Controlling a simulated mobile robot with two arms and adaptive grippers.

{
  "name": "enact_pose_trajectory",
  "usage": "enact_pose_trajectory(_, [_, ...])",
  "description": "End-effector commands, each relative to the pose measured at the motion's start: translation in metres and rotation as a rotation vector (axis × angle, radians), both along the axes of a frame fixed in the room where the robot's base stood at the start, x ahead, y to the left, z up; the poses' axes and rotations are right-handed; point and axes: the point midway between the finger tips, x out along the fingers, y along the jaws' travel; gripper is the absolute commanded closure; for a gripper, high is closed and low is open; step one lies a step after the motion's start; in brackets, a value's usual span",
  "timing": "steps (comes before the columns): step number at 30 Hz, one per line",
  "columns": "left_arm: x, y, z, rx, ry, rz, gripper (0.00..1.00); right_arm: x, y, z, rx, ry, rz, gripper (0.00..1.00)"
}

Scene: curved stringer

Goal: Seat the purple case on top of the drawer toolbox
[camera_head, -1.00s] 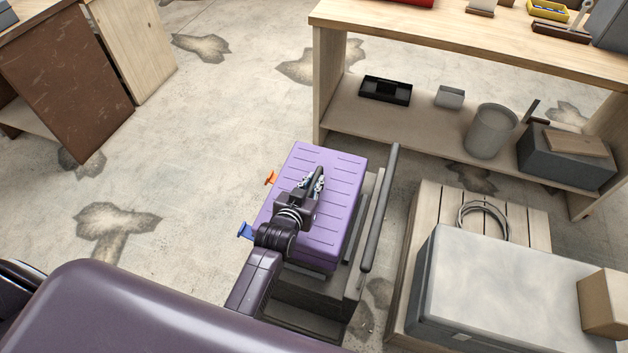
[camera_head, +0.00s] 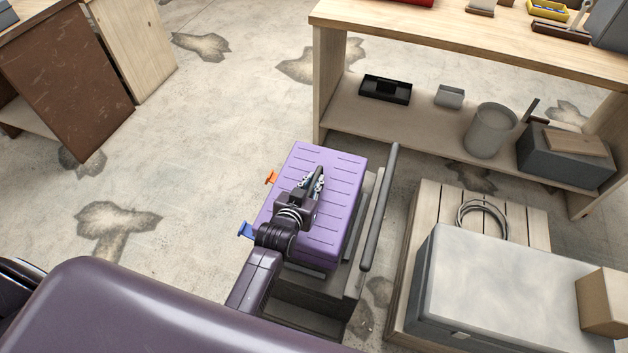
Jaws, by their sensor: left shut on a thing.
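The purple case (camera_head: 337,184) lies flat, lid up, on or just over a grey-brown stepped body (camera_head: 320,288), which looks like the drawer toolbox. A dark bar (camera_head: 382,205) runs along its right side. My left gripper (camera_head: 314,183) is over the middle of the lid, shut on the case's handle, which it mostly hides. An orange latch (camera_head: 271,177) and a blue latch (camera_head: 246,230) stick out at the left side. Whether the case touches the toolbox all round cannot be told from above. My right gripper is not in view.
A wooden workbench (camera_head: 455,38) with a lower shelf (camera_head: 420,118) stands behind to the right. A pallet (camera_head: 423,215) with a large grey box (camera_head: 510,280) and a coiled ring (camera_head: 482,217) is on the right. The floor to the left is clear.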

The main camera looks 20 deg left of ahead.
Motion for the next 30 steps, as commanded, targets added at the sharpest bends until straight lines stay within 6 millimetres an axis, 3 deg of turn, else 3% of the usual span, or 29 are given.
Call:
enact_pose_trajectory(1, [0.0031, 0.0000, 0.0064, -0.001, -0.015, 0.000, 1.00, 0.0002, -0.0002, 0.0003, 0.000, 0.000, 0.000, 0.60])
enact_pose_trajectory(30, [0.0034, 0.0000, 0.0066, -0.001, -0.015, 0.000, 1.00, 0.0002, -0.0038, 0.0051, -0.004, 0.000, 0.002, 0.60])
